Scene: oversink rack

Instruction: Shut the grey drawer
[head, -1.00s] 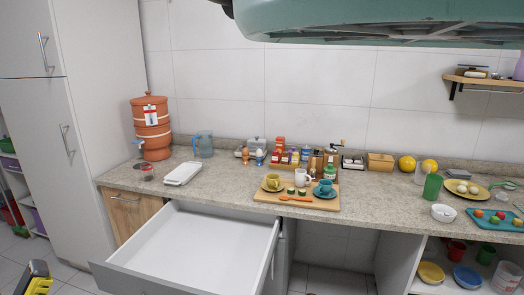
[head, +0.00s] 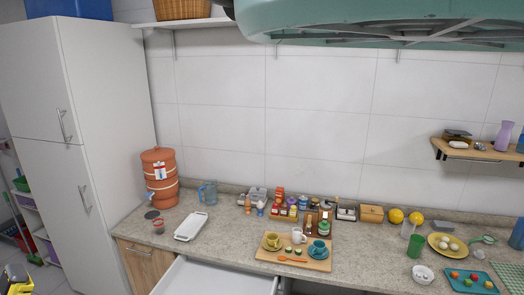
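The grey drawer (head: 215,279) is pulled out from under the counter, at the bottom edge of the head view. Its pale interior looks empty where it shows. Its front panel is below the picture, so I cannot see how far out it stands now. My gripper is not in the picture, and nothing is seen touching the drawer.
A wooden-fronted cabinet (head: 145,266) is left of the drawer, beside a tall white cupboard (head: 100,120). The counter (head: 215,235) above holds a white dish (head: 190,227), a cutting board (head: 292,258) with cups, and a terracotta water filter (head: 160,178). A yellow-black object (head: 18,283) is at lower left.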

